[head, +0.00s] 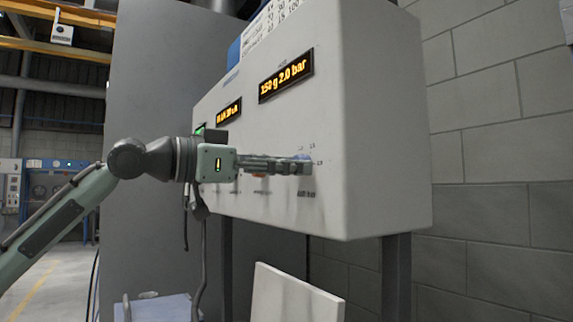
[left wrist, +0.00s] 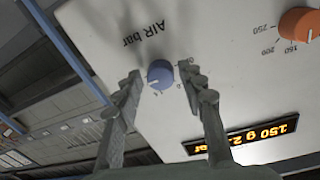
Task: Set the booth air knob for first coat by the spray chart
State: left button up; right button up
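The blue air knob (left wrist: 160,75) sits on the white control box (head: 365,120), under upside-down "AIR bar" lettering in the left wrist view. My left gripper (head: 303,166) reaches the box's front face in the head view and hides most of the knob. In the left wrist view my left gripper (left wrist: 159,75) is open, with one finger on each side of the knob and gaps showing. A lit display (head: 286,75) reads "150 g 2.0 bar". The spray chart (head: 270,26) on top is cut off by the frame. My right gripper is not in view.
An orange knob (left wrist: 300,24) with a numbered scale is beside the air knob. A second lit display (head: 228,111) is further left on the box. A block wall (head: 500,130) stands at right. A pale panel (head: 295,295) stands below the box.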

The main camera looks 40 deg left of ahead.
pick_arm(q)
grip_shut()
jog(key=shift+n, duration=0.4)
jog(key=n, duration=1.1)
jog(key=shift+d+t+p, duration=0.1)
jog(key=shift+t+p, duration=0.3)
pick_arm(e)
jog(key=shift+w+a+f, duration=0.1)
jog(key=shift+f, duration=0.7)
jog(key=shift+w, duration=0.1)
pick_arm(q)
jog(key=shift+n, duration=0.3)
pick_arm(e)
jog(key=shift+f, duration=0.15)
